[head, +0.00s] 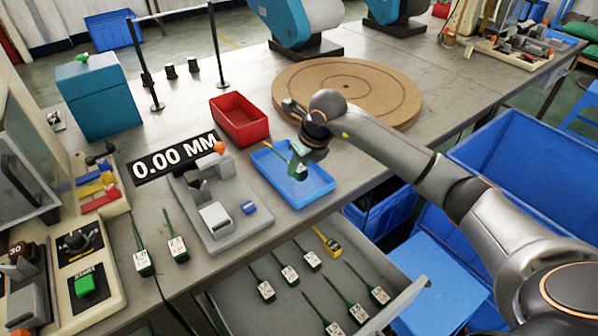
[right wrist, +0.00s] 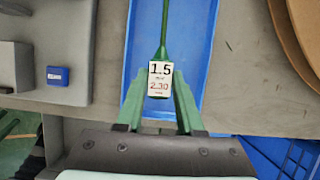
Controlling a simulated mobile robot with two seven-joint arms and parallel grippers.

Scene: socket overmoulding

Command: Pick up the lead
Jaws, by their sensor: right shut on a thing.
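My right gripper (head: 297,170) reaches over the small blue tray (head: 314,192). In the right wrist view its green fingers (right wrist: 160,97) are shut on a green lead (right wrist: 160,80). The lead's white label reads 1.5 and 2.30, and its thin green stem points away from the gripper over the tray's floor (right wrist: 141,45). I cannot tell whether the lead touches the tray. Two more leads lie on the bench at left, one (head: 142,262) beside another (head: 178,250). Several similar leads (head: 289,275) lie in the open drawer (head: 392,302). My left gripper is not in view.
A red bin (head: 239,119) stands behind the tray. A grey fixture (head: 215,215) with a 0.00 MM display (head: 176,157) is left of it. A round wooden board (head: 385,92) lies behind my right arm. Large blue crates (head: 528,160) stand beyond the bench edge at right.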

